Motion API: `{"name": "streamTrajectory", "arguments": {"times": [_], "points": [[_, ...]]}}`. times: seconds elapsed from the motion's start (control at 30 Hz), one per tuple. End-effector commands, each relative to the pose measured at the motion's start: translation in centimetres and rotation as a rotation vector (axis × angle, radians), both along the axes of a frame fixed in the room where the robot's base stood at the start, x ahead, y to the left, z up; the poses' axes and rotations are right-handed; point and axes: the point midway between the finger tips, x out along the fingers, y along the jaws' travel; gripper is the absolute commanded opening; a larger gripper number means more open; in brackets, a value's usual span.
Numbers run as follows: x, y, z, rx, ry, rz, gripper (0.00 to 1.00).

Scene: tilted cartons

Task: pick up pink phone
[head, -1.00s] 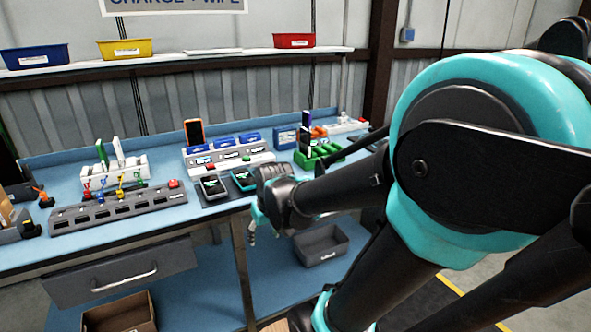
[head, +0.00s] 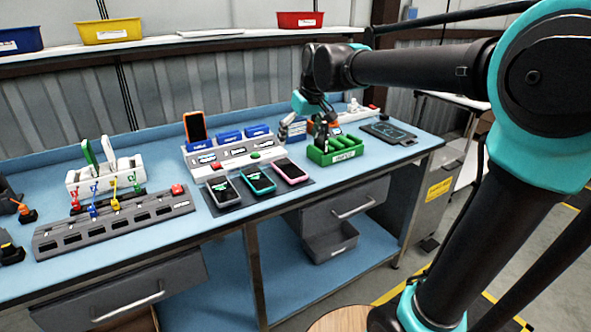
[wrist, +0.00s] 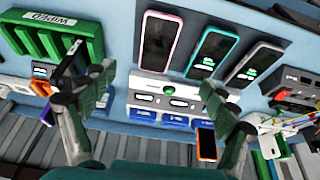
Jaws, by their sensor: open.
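The pink phone (head: 291,171) lies face up at the right end of a row of three phones on a dark mat on the blue bench. Its pink rim and dark screen also show in the wrist view (wrist: 157,42), at top centre. A teal phone (head: 257,181) lies directly beside it on the left. My gripper (head: 307,121) is above the back of the bench, behind the pink phone and apart from it. In the wrist view my gripper (wrist: 148,95) is open and empty, its fingers spread wide at left and right.
A pale-rimmed phone (head: 224,191) lies left of the teal one. A green crate (head: 336,157) stands right of the pink phone. A white charging station (head: 232,160) with an upright orange phone (head: 195,127) stands behind. A black pad (head: 388,133) lies far right.

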Motion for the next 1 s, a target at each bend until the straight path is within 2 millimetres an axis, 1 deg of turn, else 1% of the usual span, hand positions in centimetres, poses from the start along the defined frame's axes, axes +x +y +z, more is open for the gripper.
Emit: {"name": "streamTrajectory", "arguments": {"times": [0.03,0.2,0.4,0.5,0.67,0.87,1.0], "points": [[0.4,0.3,-1.0,0.0,0.0,0.0,0.86],[1.5,0.9,-4.2,0.0,0.0,0.0,0.86],[2.6,1.6,-7.3,-0.001,-0.001,0.0,0.86],[2.9,1.8,-8.2,-0.001,-0.001,0.0,0.86],[3.1,1.9,-8.9,0.0,0.0,-0.001,0.86],[4.4,2.2,-11.4,0.0,0.0,-0.002,0.86],[4.9,2.5,-12.9,0.0,0.0,-0.001,0.86]]}}
